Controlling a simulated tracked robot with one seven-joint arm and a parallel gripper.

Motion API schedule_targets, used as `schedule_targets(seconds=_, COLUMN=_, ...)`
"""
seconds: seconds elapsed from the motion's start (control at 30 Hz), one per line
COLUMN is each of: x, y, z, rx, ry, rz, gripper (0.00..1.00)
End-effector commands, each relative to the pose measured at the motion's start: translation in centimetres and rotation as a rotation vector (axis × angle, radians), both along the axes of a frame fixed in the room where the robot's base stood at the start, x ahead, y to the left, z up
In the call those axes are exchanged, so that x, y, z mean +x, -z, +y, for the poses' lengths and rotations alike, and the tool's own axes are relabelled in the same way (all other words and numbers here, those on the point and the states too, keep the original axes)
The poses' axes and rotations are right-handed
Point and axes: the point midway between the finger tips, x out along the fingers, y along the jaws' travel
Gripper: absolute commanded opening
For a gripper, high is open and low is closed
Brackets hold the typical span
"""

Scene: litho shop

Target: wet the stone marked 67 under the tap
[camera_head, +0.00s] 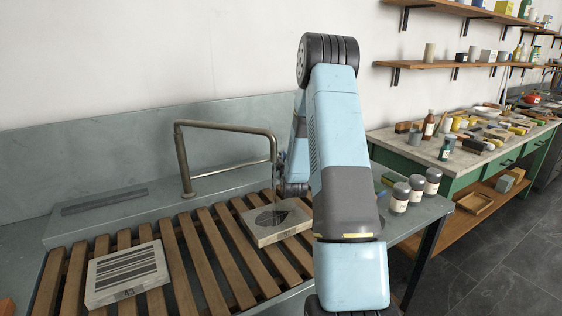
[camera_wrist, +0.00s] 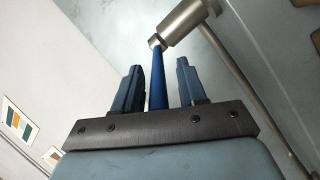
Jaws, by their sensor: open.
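The brass pipe tap (camera_head: 228,127) arches over the slatted rack, its spout end near my gripper. A pale stone (camera_head: 282,236) with a dark patch lies on the slats below the spout. I cannot read a number on it. A second stone (camera_head: 124,270), with dark stripes and marked 43, lies to the left. My gripper is mostly hidden behind my arm in the head view. In the wrist view my gripper (camera_wrist: 158,75) is open just below the spout (camera_wrist: 185,25).
The wooden slats (camera_head: 205,262) have bare room between the stones. Several small jars (camera_head: 400,197) stand on the right rim. A green bench (camera_head: 470,150) with many bottles and blocks stands further right, under wall shelves (camera_head: 470,65). The grey floor is clear.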

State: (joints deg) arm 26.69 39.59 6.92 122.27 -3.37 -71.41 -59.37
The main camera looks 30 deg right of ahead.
Motion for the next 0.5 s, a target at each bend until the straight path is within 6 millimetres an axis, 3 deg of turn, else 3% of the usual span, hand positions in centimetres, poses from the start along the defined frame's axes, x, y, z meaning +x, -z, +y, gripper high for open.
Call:
schedule_targets(seconds=0.3, x=0.18, y=-0.01, z=-0.06, rx=0.0, ry=0.0, rz=0.0, gripper=0.41)
schedule_targets(seconds=0.5, x=0.18, y=-0.02, z=-0.03, rx=0.0, ry=0.0, rz=0.0, gripper=0.22)
